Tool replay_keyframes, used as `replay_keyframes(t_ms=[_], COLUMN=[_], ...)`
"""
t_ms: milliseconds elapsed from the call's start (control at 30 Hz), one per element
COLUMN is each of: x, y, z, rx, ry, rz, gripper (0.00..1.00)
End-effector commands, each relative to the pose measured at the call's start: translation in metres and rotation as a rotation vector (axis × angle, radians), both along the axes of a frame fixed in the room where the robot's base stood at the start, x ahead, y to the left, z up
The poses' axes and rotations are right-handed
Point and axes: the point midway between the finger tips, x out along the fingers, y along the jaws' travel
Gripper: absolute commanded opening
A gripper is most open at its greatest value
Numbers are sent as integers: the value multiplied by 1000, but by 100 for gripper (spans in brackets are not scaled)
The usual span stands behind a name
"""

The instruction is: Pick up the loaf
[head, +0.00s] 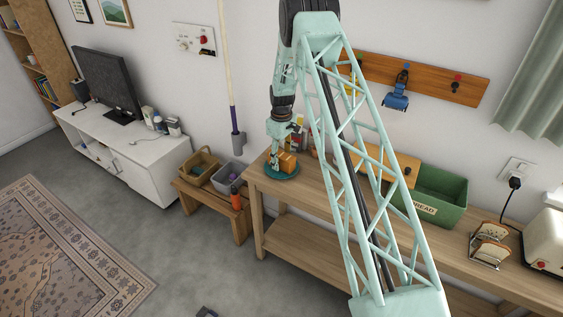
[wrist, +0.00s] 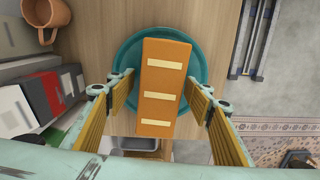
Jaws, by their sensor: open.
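The loaf (wrist: 165,90) is an orange-brown block with pale stripes across its top. It lies on a round teal plate (wrist: 125,60) on the wooden table. In the head view the loaf (head: 288,163) sits on the plate (head: 283,175) at the table's far left end. My gripper (wrist: 160,98) is open, with one finger on each side of the loaf; I cannot tell whether the fingers touch it. In the head view my gripper (head: 277,152) is right at the loaf and partly hides it.
A terracotta mug (wrist: 48,16) and several boxes (wrist: 45,92) stand left of the plate in the wrist view. In the head view a green bread bin (head: 440,195), a toast rack (head: 489,243) and a toaster (head: 545,243) stand further right along the table.

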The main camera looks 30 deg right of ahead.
Motion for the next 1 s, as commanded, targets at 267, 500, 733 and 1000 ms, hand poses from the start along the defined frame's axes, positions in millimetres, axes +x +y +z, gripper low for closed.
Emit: replay_keyframes(t_ms=[267,500,733,1000], x=[0,0,0,0], y=[0,0,0,0], z=[0,0,1,1], rx=[0,0,0,0], ry=[0,0,0,0], rz=[0,0,0,0], gripper=[48,35,18,18])
